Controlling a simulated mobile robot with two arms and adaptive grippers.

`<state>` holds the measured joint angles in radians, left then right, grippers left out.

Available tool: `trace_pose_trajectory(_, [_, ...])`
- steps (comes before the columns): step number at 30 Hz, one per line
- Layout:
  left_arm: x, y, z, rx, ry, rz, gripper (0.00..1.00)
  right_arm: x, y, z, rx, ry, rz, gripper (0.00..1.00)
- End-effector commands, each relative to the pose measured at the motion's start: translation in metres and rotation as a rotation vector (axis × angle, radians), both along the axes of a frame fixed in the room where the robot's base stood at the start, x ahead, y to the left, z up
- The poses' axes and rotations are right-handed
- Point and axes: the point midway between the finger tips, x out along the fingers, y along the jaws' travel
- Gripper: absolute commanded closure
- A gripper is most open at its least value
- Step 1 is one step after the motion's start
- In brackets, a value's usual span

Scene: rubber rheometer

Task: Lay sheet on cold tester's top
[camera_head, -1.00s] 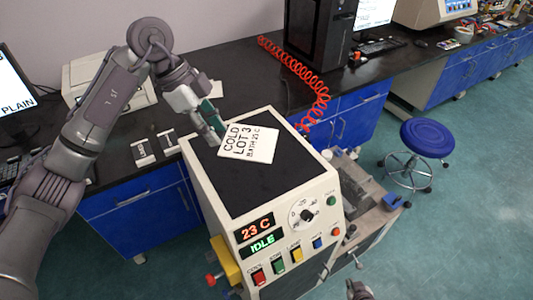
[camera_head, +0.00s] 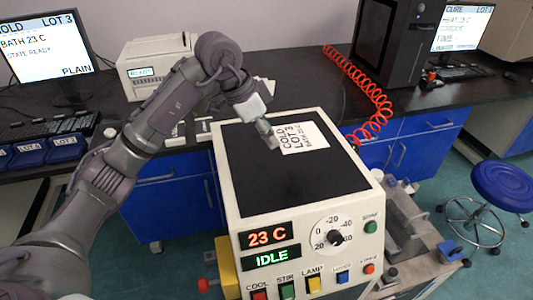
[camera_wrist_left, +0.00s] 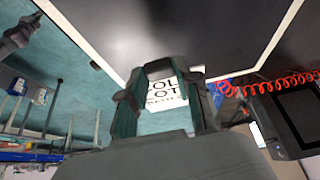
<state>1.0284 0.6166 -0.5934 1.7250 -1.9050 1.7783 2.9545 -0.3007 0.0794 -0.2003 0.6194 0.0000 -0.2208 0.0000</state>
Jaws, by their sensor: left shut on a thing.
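The sheet (camera_head: 303,137) is white with dark print, "COLD LOT 3" and a bath line. It is over the back right part of the cold tester's black top (camera_head: 270,185), its left edge at my left gripper (camera_head: 268,134). That gripper is shut on the sheet. In the left wrist view the sheet (camera_wrist_left: 161,95) shows between the fingers (camera_wrist_left: 160,78). I cannot tell whether the sheet touches the top. The cold tester's front (camera_head: 312,240) reads 23 C and IDLE. A grey hand, seemingly my right gripper (camera_wrist_left: 20,35), shows small; its jaws are unclear.
A red coiled hose (camera_head: 365,85) runs behind the tester beside a black computer tower (camera_head: 388,45). A white printer (camera_head: 150,68) and a monitor (camera_head: 45,55) stand on the bench at left. A blue stool (camera_head: 500,185) is at right. Most of the tester's top is bare.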

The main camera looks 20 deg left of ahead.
Motion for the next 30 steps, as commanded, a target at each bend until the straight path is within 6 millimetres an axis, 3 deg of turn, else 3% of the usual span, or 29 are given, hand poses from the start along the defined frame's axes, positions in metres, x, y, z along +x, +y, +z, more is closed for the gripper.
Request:
trace_pose_trajectory(6, [0.033,0.038,-0.030,-0.002,0.008,0.003,0.96,0.001,0.000,0.011,0.000,-0.001,0.000,1.00])
trace_pose_trajectory(12, [0.053,0.060,-0.048,-0.003,0.005,-0.002,0.96,0.001,0.000,0.014,-0.001,-0.002,0.000,1.00])
trace_pose_trajectory(17, [0.057,0.064,-0.055,0.000,0.004,-0.004,0.96,0.001,0.000,0.015,0.000,-0.002,0.000,1.00])
trace_pose_trajectory(25, [0.056,0.064,-0.090,-0.001,0.007,-0.004,0.96,0.001,0.000,0.021,0.000,-0.002,0.000,1.00])
trace_pose_trajectory(30, [0.056,0.064,-0.093,-0.001,0.002,-0.004,0.96,0.001,0.000,0.021,0.000,-0.002,0.000,1.00])
